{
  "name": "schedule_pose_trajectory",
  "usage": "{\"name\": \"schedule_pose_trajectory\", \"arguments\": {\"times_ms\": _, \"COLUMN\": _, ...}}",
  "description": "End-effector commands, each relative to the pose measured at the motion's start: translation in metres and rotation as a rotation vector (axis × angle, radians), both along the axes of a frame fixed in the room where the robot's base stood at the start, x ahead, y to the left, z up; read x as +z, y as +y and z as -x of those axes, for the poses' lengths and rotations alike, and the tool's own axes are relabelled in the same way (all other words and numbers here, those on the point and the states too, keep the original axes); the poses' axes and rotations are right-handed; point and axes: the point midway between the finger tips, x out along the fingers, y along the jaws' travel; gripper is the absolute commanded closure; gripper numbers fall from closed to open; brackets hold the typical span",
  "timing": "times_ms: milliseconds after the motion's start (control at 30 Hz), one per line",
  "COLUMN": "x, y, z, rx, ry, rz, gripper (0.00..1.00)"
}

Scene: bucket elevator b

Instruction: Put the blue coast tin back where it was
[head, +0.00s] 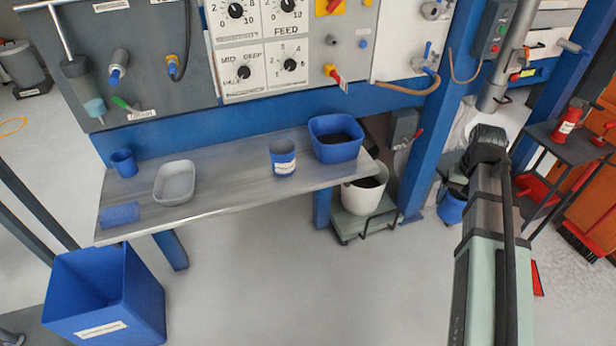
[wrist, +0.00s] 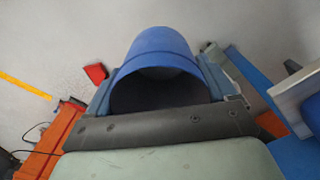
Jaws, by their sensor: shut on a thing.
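In the wrist view, my gripper (wrist: 158,92) is shut on a blue tin (wrist: 160,48). The tin is a round blue cylinder between the two fingers, its dark open end towards the camera. No label shows on this side. In the head view, my arm is at the right, and the gripper and held tin cannot be made out. Another blue tin (head: 283,158) with a white label, too small to read, stands upright on the grey bench (head: 225,188). A blue mat (head: 120,215) lies bare at the bench's left front.
The bench also bears a small blue cup (head: 124,163), a grey tray (head: 175,182) and a blue tub (head: 336,138) with dark contents. A blue bin (head: 105,295) stands below left, a white bucket (head: 364,192) below right. A blue post (head: 428,120) stands between bench and arm.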

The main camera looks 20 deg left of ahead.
Motion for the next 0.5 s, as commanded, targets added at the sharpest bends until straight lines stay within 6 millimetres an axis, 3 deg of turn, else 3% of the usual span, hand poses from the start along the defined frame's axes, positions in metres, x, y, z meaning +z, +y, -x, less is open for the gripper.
{"name": "schedule_pose_trajectory", "arguments": {"times_ms": 267, "x": 0.003, "y": 0.057, "z": 0.003, "rx": 0.091, "ry": -0.003, "rz": -0.001, "gripper": 0.7}}
{"name": "schedule_pose_trajectory", "arguments": {"times_ms": 500, "x": 0.007, "y": 0.129, "z": 0.012, "rx": 0.206, "ry": -0.008, "rz": -0.001, "gripper": 0.7}}
